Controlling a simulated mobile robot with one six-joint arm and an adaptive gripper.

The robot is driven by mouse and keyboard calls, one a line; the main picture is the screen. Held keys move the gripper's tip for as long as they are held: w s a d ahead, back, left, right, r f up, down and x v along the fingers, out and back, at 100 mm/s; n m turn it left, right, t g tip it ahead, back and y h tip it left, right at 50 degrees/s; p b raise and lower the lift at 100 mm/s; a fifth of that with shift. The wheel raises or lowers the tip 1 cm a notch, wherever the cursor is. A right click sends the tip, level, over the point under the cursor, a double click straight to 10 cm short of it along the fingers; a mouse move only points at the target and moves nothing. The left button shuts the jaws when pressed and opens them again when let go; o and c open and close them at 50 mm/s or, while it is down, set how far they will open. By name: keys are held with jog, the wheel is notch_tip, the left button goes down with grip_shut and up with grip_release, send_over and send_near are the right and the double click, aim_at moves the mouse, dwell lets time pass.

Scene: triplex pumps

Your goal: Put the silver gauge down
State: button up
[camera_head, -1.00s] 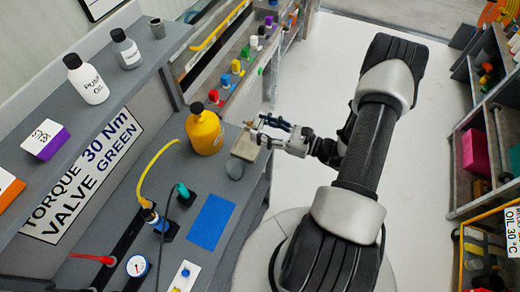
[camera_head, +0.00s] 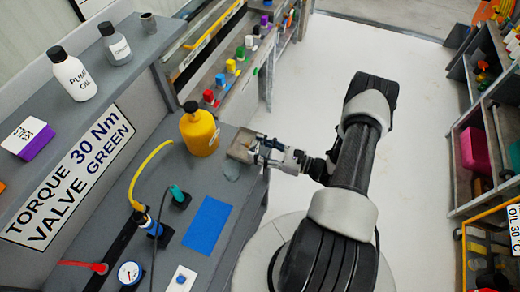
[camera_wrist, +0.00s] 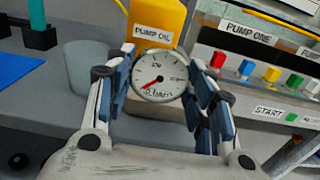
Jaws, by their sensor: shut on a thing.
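The silver gauge (camera_wrist: 160,76) has a round white dial with a red needle and sits between my gripper's fingers in the wrist view. My gripper (camera_head: 262,151) is shut on it, with blue-and-white fingers on both sides. In the head view my gripper is at the bench's right edge, over a brown block (camera_head: 240,146). The gauge is hard to make out there. I cannot tell whether the gauge touches the surface below it.
A yellow pump oil bottle (camera_head: 200,135) stands just behind the gripper, and a grey cup-like thing (camera_wrist: 90,72) is close to its left. A blue mat (camera_head: 207,225) lies flat on the bench. Another gauge (camera_head: 130,273) is at the front left. Pump One's coloured buttons (camera_wrist: 270,75) are at right.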

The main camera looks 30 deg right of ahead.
jog(key=shift+f+b, duration=0.45)
jog(key=shift+b, duration=0.05)
jog(key=o, duration=1.4)
